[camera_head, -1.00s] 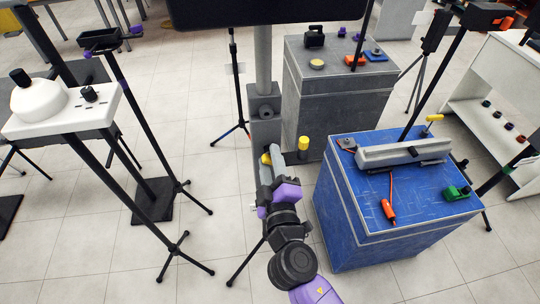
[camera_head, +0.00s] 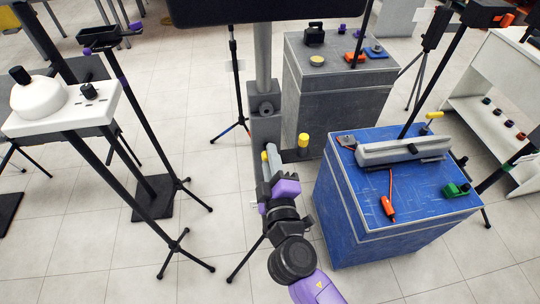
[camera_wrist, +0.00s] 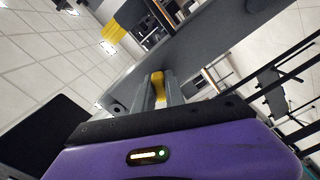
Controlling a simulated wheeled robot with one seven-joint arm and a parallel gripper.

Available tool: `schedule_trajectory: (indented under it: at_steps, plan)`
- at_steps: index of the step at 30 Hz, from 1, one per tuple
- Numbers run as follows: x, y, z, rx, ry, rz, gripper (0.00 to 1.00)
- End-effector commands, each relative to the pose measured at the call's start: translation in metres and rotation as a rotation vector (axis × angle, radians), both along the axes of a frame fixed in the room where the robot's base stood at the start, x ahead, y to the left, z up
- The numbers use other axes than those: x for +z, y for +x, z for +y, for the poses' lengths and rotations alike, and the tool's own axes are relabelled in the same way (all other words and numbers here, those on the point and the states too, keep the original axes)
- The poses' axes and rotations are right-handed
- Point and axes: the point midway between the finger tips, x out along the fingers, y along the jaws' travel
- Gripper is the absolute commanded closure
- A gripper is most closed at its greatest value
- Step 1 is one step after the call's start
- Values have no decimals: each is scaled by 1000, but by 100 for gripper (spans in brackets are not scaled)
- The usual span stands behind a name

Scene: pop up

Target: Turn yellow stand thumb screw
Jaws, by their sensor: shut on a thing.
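A grey stand column (camera_head: 265,128) rises ahead of me to a dark panel. My gripper (camera_head: 267,161) is at the lower part of this column, its fingers shut on a small yellow thumb screw (camera_head: 264,156). Most of the screw is hidden by the fingers in the head view. In the wrist view, the yellow screw (camera_wrist: 157,84) sits between the two grey fingertips of my gripper (camera_wrist: 159,92), in front of the grey column (camera_wrist: 205,42). A second yellow knob (camera_head: 303,140) stands upright on a dark bracket just right of the column.
A blue box table (camera_head: 400,215) with a grey device (camera_head: 402,150) and orange-handled tool (camera_head: 388,206) is close on the right. A grey cabinet (camera_head: 335,100) is behind. A white-topped stand (camera_head: 75,110) and tripods are left. Floor between is open.

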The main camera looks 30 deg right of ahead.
Motion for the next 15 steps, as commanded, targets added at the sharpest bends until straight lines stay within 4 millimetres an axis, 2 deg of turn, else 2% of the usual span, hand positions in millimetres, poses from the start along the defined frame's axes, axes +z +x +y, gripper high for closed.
schedule_trajectory:
  at_steps: [15]
  plan:
    - [0,0,1,2,-328,108,100]
